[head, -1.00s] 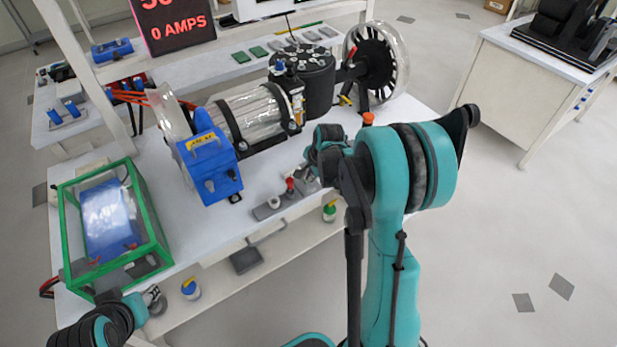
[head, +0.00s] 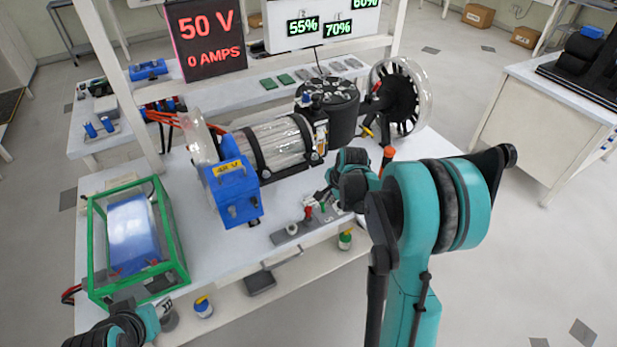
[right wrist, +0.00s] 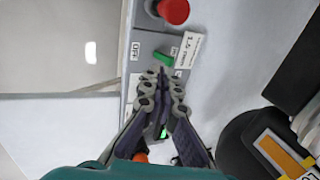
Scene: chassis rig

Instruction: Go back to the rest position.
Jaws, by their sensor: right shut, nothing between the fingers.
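My right gripper (head: 322,204) is over the front edge of the bench, close to the grey control panel (head: 283,237). It shows large in the right wrist view (right wrist: 163,72), with its fingertips together and nothing between them. The fingertips are beside a small green switch (right wrist: 163,58) on the panel; I cannot tell whether they touch it. My teal right arm hides part of the bench's right end. My left gripper (head: 163,308) is at the lower left, in front of the green-framed box (head: 181,255). Its fingers are too small and partly hidden to read.
A red knob (right wrist: 173,10) stands on the panel. The blue 48 V box (head: 235,192), clear cylinder (head: 277,142), black drum (head: 336,108) and wheel (head: 404,95) stand on the bench. A display (head: 206,35) reads 50 V, 0 AMPS.

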